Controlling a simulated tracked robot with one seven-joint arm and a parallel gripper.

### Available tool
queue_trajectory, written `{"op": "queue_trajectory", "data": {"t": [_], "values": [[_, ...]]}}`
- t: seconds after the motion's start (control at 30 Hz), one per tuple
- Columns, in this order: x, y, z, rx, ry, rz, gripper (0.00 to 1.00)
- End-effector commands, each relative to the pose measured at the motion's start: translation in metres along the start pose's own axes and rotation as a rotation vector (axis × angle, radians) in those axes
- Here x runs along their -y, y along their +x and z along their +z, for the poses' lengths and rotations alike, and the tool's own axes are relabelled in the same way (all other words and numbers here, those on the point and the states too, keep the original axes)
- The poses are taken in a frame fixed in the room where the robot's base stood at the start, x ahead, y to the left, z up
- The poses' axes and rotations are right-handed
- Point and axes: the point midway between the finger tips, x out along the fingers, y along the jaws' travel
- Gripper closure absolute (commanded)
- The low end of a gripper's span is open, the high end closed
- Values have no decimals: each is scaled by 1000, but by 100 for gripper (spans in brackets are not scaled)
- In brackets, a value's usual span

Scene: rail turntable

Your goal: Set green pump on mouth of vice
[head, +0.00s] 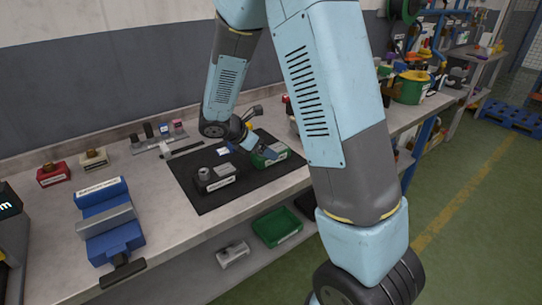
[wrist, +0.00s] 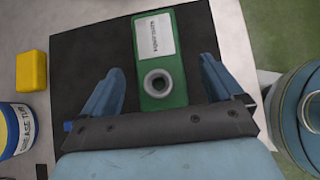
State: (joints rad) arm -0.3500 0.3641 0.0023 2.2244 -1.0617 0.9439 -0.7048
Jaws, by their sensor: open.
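The green pump (wrist: 178,88) lies on a black mat (wrist: 80,65), with a white label and a grey ring-shaped port on its top. It also shows in the head view (head: 268,157), partly hidden by my gripper (head: 248,142). In the wrist view my gripper (wrist: 160,66) is open, with one blue finger on each side of the pump; I cannot tell whether they touch it. The blue vice (head: 108,222) stands at the left front of the bench in the head view, with a grey bar across its middle. The gap between its jaws is not clear.
A grey pump-like part (head: 215,180) lies on the mat left of the green pump. A green bin (head: 278,228) sits on the lower shelf. Bench between vice and mat is clear.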

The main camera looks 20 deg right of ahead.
Motion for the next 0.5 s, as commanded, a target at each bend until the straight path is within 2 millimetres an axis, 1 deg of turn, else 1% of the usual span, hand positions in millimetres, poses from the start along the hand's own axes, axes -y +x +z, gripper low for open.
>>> {"op": "queue_trajectory", "data": {"t": [0.3,0.4,0.5], "values": [[-3,40,4,1,-1,-3,6],[-3,46,4,0,0,-1,6],[-3,47,4,0,1,0,6]]}}
